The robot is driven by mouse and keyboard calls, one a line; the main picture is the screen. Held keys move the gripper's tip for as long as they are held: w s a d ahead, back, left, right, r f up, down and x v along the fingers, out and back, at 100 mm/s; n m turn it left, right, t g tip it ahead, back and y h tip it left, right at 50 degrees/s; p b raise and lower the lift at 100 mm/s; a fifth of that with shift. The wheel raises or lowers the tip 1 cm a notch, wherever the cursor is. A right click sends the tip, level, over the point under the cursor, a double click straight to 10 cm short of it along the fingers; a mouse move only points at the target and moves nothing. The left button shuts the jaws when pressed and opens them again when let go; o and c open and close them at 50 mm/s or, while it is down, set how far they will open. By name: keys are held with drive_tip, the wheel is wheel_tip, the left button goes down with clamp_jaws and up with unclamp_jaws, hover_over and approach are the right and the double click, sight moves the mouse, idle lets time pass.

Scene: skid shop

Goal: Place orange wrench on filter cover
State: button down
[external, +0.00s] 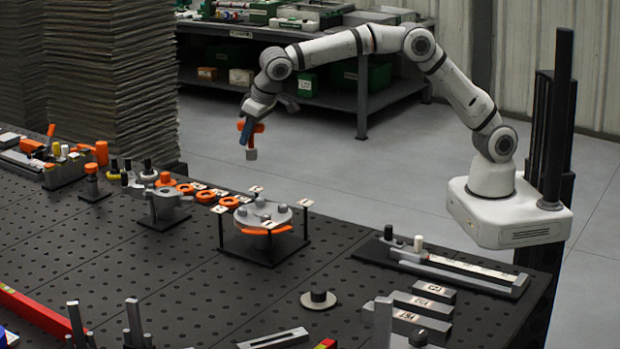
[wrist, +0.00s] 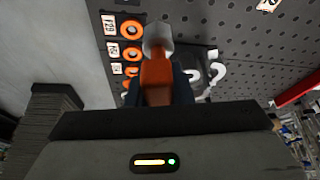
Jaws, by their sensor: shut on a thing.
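My gripper (external: 250,118) is shut on the orange wrench (external: 251,140), which hangs in the air with its pale grey socket end down. In the wrist view the wrench (wrist: 157,72) sits between the dark fingers of my gripper (wrist: 158,92), its pale end pointing away. The filter cover (external: 263,213) looks to be the round grey disc with several knobs, on a low black stand with corner posts. The wrench is well above it and behind it, apart from it. Orange parts show beside and under the disc. I cannot pick out the cover surely in the wrist view.
Orange labelled rings (external: 205,196) lie left of the stand, near a grey clamp fixture (external: 165,206). A flanged dark disc (external: 318,298) and grey blocks (external: 424,302) lie nearer the front. Tall stacked sheets (external: 110,80) stand behind the table.

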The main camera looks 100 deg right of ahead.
drive_tip(key=a+n+t+y, duration=0.1)
drive_tip(key=a+n+y, duration=0.4)
drive_tip(key=a, duration=1.6)
drive_tip(key=n+g, duration=0.1)
drive_tip(key=n, duration=1)
hover_over(317, 291)
drive_tip(key=shift+y, duration=0.3)
drive_tip(key=shift+f+p, duration=1.3)
drive_tip(key=shift+f, duration=6.1)
drive_tip(key=shift+f, duration=0.1)
drive_tip(key=c, duration=1.7)
unclamp_jaws()
drive_tip(key=shift+f, duration=0.1)
drive_tip(key=shift+c, duration=0.2)
drive_tip(key=o, duration=0.5)
drive_tip(key=shift+c, duration=0.2)
